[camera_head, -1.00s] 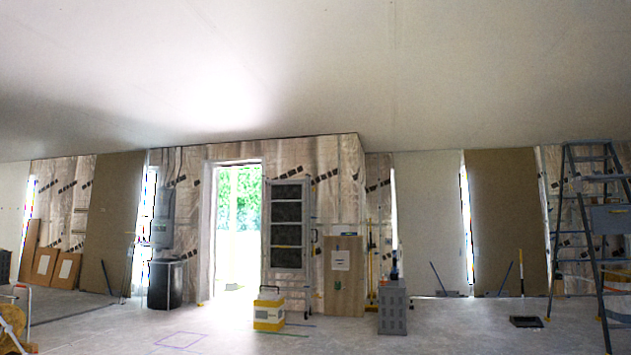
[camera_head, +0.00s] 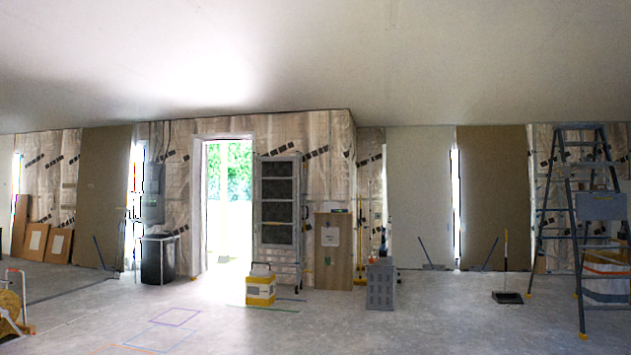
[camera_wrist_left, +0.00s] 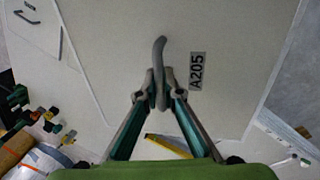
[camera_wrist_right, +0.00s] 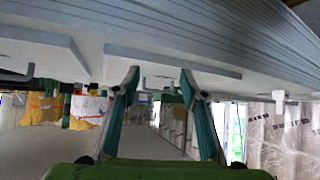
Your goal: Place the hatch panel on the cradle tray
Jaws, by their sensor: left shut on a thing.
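The hatch panel (camera_wrist_left: 215,40) is a pale flat board with a label "A205" and a grey curved handle (camera_wrist_left: 159,50) in the left wrist view. My left gripper (camera_wrist_left: 159,92) is shut on this handle, over the panel's face. In the right wrist view my right gripper (camera_wrist_right: 160,75) is open, its fingertips apart, with nothing seen between them. A grey plate (camera_wrist_right: 172,62) with a raised edge lies just beyond its fingertips; I cannot tell what it belongs to. Neither gripper shows in the head view. I cannot make out the cradle tray for certain in any view.
The head view shows a room with a yellow-and-white box (camera_head: 261,287), a grey cabinet (camera_head: 381,286), a black bin (camera_head: 158,260) and a stepladder (camera_head: 583,220) at right. The floor in front, with coloured outlines (camera_head: 165,325), is clear. Tools and blocks (camera_wrist_left: 45,120) lie left of the panel.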

